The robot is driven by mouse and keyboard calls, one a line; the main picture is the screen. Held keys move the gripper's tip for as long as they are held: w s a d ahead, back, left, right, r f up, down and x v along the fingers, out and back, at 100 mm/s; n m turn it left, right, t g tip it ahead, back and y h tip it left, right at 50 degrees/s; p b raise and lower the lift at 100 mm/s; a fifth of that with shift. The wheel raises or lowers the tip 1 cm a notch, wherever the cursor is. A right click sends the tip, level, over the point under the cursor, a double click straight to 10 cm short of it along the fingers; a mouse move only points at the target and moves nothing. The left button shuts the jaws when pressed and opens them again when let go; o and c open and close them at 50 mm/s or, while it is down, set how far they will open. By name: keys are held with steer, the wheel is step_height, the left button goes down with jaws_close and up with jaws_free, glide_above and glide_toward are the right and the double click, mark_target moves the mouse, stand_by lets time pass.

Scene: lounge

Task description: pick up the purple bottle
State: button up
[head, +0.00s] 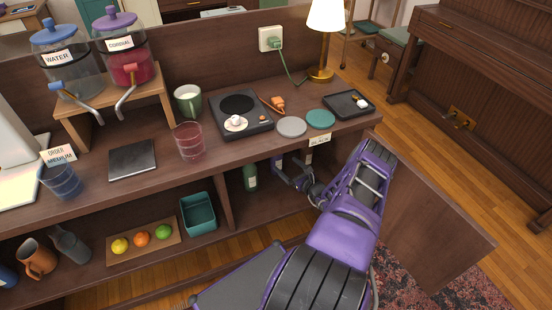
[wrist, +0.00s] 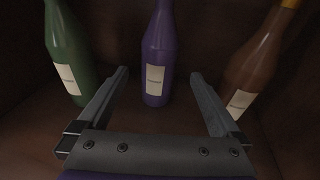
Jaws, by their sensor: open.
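The purple bottle (wrist: 157,50) stands upright in the middle of the wrist view, with a pale label facing me. My gripper (wrist: 160,76) is open, with one finger on each side of the bottle's lower part in the picture. The bottle is just beyond or between the fingertips; I cannot tell exactly, and the jaws do not grip it. In the head view my gripper (head: 287,172) reaches into the dark lower compartment of the counter. The purple bottle is hard to make out there.
A green bottle (wrist: 68,50) stands left of the purple one and a brown bottle (wrist: 258,62) stands right, both close to my fingers. The green one also shows in the head view (head: 250,178). The countertop (head: 235,155) is overhead. An open cabinet door (head: 425,220) stands right of my arm.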

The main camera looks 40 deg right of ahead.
mark_target(280, 161)
steer(key=w, duration=0.3)
steer(key=shift+f, duration=0.25)
steer(key=w+b, duration=0.1)
steer(key=w, duration=0.1)
steer(key=w+f, duration=0.1)
steer(key=w, duration=0.1)
steer(key=shift+f+b, duration=0.1)
steer(key=shift+b, duration=0.3)
steer(key=shift+w+d, duration=0.1)
steer(key=shift+w, duration=0.55)
jaws_close()
